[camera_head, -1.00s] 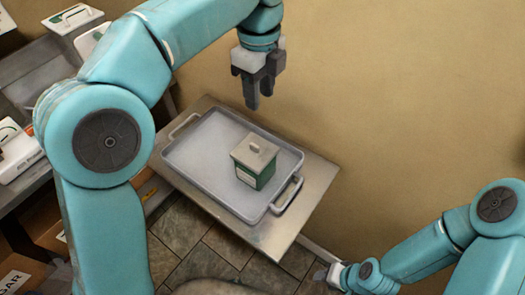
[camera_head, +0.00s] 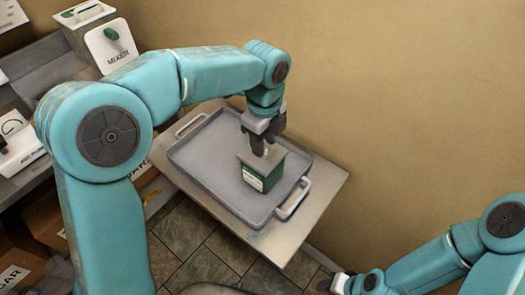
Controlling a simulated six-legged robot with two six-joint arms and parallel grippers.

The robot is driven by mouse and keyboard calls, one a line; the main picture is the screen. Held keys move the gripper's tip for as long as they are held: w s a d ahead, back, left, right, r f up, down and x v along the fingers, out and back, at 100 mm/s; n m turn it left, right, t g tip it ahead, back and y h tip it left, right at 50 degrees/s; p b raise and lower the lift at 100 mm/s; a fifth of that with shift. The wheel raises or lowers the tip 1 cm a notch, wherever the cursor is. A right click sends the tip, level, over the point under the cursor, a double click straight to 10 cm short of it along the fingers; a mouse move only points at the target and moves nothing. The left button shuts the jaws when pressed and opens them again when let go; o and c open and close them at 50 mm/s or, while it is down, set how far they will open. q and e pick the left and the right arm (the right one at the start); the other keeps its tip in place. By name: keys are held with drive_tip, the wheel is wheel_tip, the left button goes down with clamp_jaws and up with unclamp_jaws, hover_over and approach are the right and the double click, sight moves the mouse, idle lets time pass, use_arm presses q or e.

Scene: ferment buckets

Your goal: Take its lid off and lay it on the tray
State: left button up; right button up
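A green square bucket (camera_head: 261,178) with a white label stands upright on the grey tray (camera_head: 203,160), right of its middle. Its flat grey lid (camera_head: 286,163) is seated on top. My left gripper (camera_head: 258,150) points down over the lid, its dark fingertips at the lid's handle. The fingers cover most of the handle, so I cannot tell whether they are shut on it. My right gripper (camera_head: 332,284) is low at the bottom right, away from the tray, too small and dark to read its opening.
The tray lies on a light tabletop (camera_head: 318,190) against a tan wall (camera_head: 420,90), with bare tray left of the bucket. A white box marked MIXER (camera_head: 112,46) stands on shelving at the upper left. Cardboard boxes (camera_head: 22,262) stand at the lower left.

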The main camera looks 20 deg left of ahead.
use_arm(q)
drive_tip(key=shift+s+d+f, duration=0.15)
drive_tip(key=shift+s+f, duration=0.05)
drive_tip(key=shift+f, duration=0.5)
drive_tip(key=shift+w, duration=0.1)
drive_tip(key=shift+f, duration=0.1)
clamp_jaws()
